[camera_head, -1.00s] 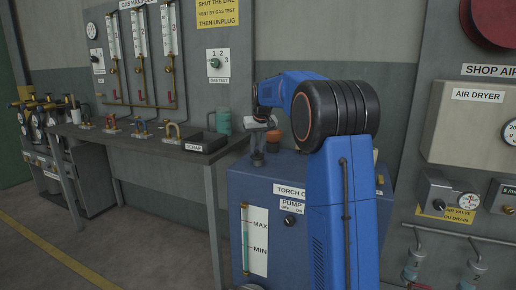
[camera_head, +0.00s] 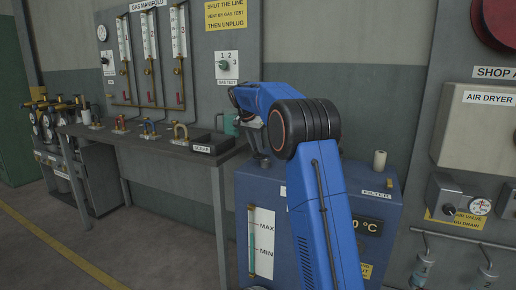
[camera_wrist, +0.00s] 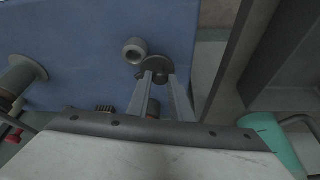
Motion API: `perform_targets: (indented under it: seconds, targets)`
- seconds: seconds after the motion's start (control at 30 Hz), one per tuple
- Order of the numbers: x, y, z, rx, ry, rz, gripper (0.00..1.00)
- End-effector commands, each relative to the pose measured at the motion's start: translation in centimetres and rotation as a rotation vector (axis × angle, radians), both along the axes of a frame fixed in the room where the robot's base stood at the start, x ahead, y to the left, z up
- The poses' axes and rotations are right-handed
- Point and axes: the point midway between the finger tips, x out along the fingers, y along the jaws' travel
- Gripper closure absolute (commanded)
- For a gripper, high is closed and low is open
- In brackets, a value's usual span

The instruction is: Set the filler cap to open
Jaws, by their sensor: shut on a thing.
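The filler cap (camera_wrist: 151,67) shows in the wrist view as a grey disc with a small knob, beside a pale round filler neck (camera_wrist: 134,50) on the blue cabinet top. The disc appears to lie off to the side of the neck, but I cannot tell how far. My gripper (camera_wrist: 161,75) is shut on the cap, its two fingers either side of the knob. In the head view my gripper (camera_head: 256,143) is partly hidden by my blue arm at the back left of the torch cooler cabinet (camera_head: 243,205). The cap is too small to make out there.
A pale cylinder (camera_head: 379,160) stands on the cabinet's right side. The air dryer panel (camera_head: 478,130) is to the right. The floor in front is clear.

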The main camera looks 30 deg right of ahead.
Motion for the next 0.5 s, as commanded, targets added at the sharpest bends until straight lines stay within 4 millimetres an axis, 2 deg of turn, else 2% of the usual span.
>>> perform_targets:
  seconds: [0.2, 0.5]
  targets:
    - [1.3, -0.3, 0.0, 0.0, -0.002, -0.192, 1.0]
    - [2.4, -1.0, 0.0, 0.0, -0.001, -0.391, 1.0]
